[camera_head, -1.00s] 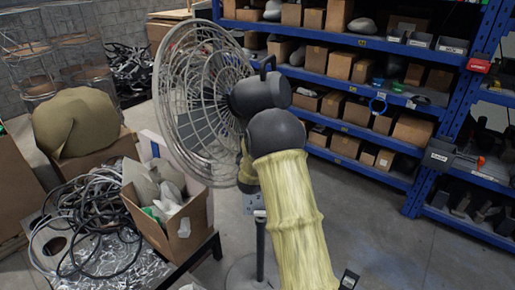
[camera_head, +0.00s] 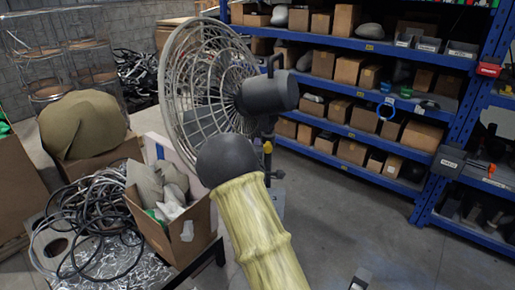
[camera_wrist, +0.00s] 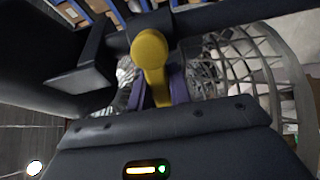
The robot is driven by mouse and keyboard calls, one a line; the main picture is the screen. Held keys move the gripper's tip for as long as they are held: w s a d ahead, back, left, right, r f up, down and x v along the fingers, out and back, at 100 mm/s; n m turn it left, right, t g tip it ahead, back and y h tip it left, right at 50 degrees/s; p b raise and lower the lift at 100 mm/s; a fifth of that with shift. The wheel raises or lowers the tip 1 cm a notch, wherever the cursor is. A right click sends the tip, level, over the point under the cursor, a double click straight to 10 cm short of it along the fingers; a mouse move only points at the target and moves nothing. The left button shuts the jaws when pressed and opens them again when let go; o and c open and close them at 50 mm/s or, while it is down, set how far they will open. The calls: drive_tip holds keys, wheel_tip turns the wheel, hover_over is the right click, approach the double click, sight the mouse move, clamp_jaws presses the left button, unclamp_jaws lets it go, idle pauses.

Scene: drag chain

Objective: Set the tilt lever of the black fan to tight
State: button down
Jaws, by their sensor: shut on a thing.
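The black fan (camera_head: 268,95) stands in the middle of the head view, with its round wire grille (camera_head: 195,95) facing left. A small yellow part, which looks like the tilt lever (camera_head: 267,147), shows below the motor housing. In the wrist view the yellow lever (camera_wrist: 150,55) has a rounded knob and sits between the purple pads of my gripper (camera_wrist: 159,88), which is shut on it. Part of the grille (camera_wrist: 265,75) shows at the right there. My arm hides my gripper in the head view. The lever's tight or loose marking cannot be made out.
Blue shelving (camera_head: 350,130) with boxes stands behind and to the right of the fan. An open cardboard box (camera_head: 180,225) and coiled black cables (camera_head: 95,220) lie on a table at the left.

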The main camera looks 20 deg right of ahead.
drive_tip(key=shift+a+f+n, duration=0.1)
drive_tip(key=shift+n, duration=0.2)
drive_tip(key=c, duration=1.3)
unclamp_jaws()
drive_tip(key=b+v, duration=0.3)
drive_tip(key=v, duration=1.4)
drive_tip(key=shift+s, duration=0.2)
